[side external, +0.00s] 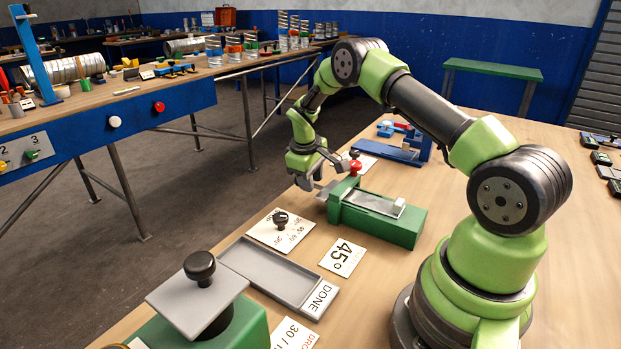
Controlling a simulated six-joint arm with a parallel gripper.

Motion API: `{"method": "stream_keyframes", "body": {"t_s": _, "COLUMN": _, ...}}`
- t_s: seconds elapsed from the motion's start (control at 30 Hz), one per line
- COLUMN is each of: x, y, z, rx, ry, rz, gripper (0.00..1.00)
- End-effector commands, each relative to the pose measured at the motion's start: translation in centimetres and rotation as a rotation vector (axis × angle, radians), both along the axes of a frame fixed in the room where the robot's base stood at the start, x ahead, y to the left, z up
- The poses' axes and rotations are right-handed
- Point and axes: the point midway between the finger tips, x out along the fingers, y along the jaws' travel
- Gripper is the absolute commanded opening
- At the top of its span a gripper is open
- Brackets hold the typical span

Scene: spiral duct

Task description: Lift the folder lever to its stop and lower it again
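A green bench device (400,228), which looks like the folder, stands on the wooden table in the middle of the side external view. A grey metal strip (372,203) lies along its top. A red knob (355,168) stands up at its far left end, perhaps the lever's handle; the lever itself is hard to make out. My gripper (322,178) is just left of the knob, pointing down, with its fingers apart. It appears empty, and I cannot tell whether a finger touches the device.
A blue device (402,153) with a red part stands behind. In front are a dial card (281,229), a "45°" card (343,258), a grey DONE tray (262,277) and a black-knobbed plate (197,300) on a green base.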

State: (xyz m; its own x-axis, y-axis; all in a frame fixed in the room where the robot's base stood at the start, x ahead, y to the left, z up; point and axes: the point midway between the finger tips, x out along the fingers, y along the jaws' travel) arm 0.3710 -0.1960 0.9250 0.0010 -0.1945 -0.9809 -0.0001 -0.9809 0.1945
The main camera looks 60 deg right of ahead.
Motion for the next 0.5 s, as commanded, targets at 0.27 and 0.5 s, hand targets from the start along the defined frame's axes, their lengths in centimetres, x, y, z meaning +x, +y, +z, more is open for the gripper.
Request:
{"method": "stream_keyframes", "body": {"t_s": 0.27, "x": 0.0, "y": 0.02, "z": 0.03, "rx": 0.0, "ry": 0.0, "rz": 0.0, "gripper": 0.0}}
{"method": "stream_keyframes", "body": {"t_s": 0.5, "x": -0.17, "y": 0.0, "z": 0.48, "rx": 0.001, "ry": -0.06, "rz": 0.002, "gripper": 0.0}}
